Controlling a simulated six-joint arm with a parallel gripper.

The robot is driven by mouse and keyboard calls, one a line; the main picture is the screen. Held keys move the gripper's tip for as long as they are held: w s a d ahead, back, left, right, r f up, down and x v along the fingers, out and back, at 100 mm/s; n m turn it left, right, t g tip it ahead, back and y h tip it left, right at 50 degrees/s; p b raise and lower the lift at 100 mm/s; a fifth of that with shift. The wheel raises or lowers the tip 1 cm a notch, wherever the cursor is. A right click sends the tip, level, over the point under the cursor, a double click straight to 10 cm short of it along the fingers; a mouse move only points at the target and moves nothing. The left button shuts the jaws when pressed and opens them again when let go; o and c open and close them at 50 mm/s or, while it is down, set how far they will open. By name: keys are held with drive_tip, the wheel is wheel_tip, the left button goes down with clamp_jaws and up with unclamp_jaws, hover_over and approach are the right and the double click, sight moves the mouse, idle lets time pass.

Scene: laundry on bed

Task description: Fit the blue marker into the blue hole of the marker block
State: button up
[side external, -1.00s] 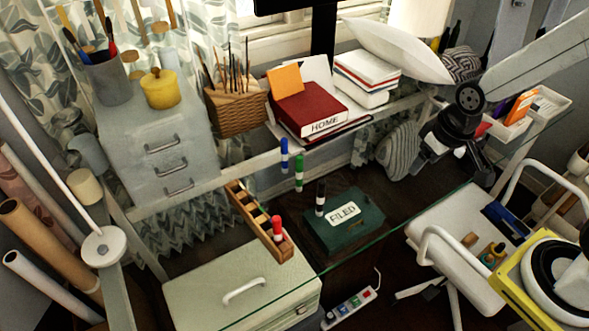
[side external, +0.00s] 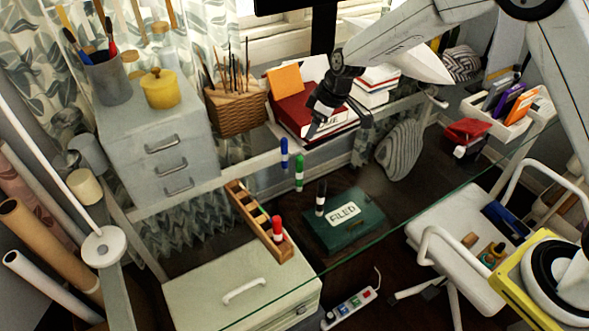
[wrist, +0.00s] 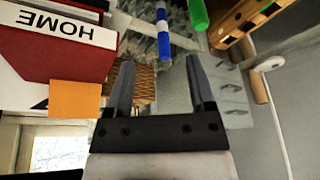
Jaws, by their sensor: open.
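The blue marker (side external: 284,153) stands upright on the glass desk, behind and left of the green marker (side external: 299,173). The wooden marker block (side external: 244,212) lies left of the markers, with a row of holes and the red marker (side external: 277,228) standing at its near end. My gripper (side external: 338,138) is open and empty, right of the blue marker and in front of the red book. In the wrist view the blue marker (wrist: 163,32) appears beyond and between my open fingertips (wrist: 160,62), apart from them. The block (wrist: 242,22) is at the upper right there. The holes' colours are too small to tell.
The black marker (side external: 320,198) stands right of the green one. The red HOME book (side external: 293,109) and wicker basket (side external: 235,115) are behind. A white drawer unit (side external: 155,140) stands at the left. The glass to the right of the markers looks clear.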

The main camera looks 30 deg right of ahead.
sight(286, 139)
drive_tip(key=w+a+f, duration=0.1)
drive_tip(key=w+a+f+n, duration=0.1)
drive_tip(key=w, duration=0.1)
drive_tip(key=w+a+n+y, duration=0.1)
drive_tip(key=shift+w+a+f, duration=0.15)
drive_tip(key=shift+w+f, duration=0.2)
drive_tip(key=shift+f, duration=0.05)
drive_tip(key=shift+f, duration=0.1)
drive_tip(key=shift+x, duration=1.15)
drive_tip(key=shift+x, duration=2.6)
drive_tip(key=shift+w, duration=0.1)
clamp_jaws()
